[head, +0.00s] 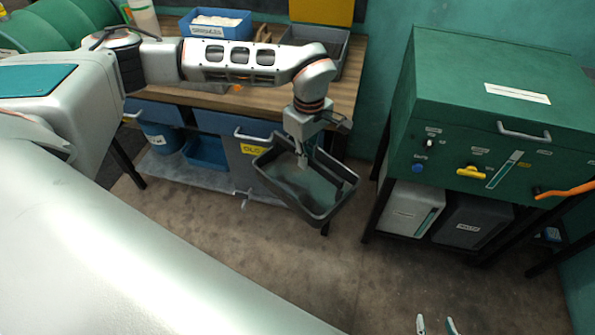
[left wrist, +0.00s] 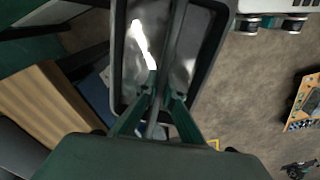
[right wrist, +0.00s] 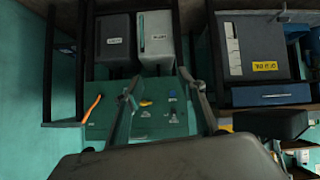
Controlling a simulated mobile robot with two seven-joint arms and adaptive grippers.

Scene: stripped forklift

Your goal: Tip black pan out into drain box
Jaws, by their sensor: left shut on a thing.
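The black pan (head: 345,190) hangs in the air in front of the workbench, tilted in the head view. My left gripper (head: 303,160) is shut on it, reaching down inside its rim. In the left wrist view the pan (left wrist: 222,25) lies beneath the fingers (left wrist: 150,105), with bright reflections inside; I cannot tell how much it holds. My right gripper (head: 435,325) is open and empty at the bottom edge; its spread fingers also show in the right wrist view (right wrist: 160,90). A grey box with a yellow label (head: 225,152) stands under the bench, partly behind the pan. I cannot tell which container is the drain box.
The wooden bench (head: 345,98) carries a blue bin (head: 215,32) and a grey tray (head: 345,65). A green cabinet (head: 490,90) stands at right, with a light box (head: 405,205) and a dark labelled box (head: 472,215) beneath. The floor between bench and cabinet is clear.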

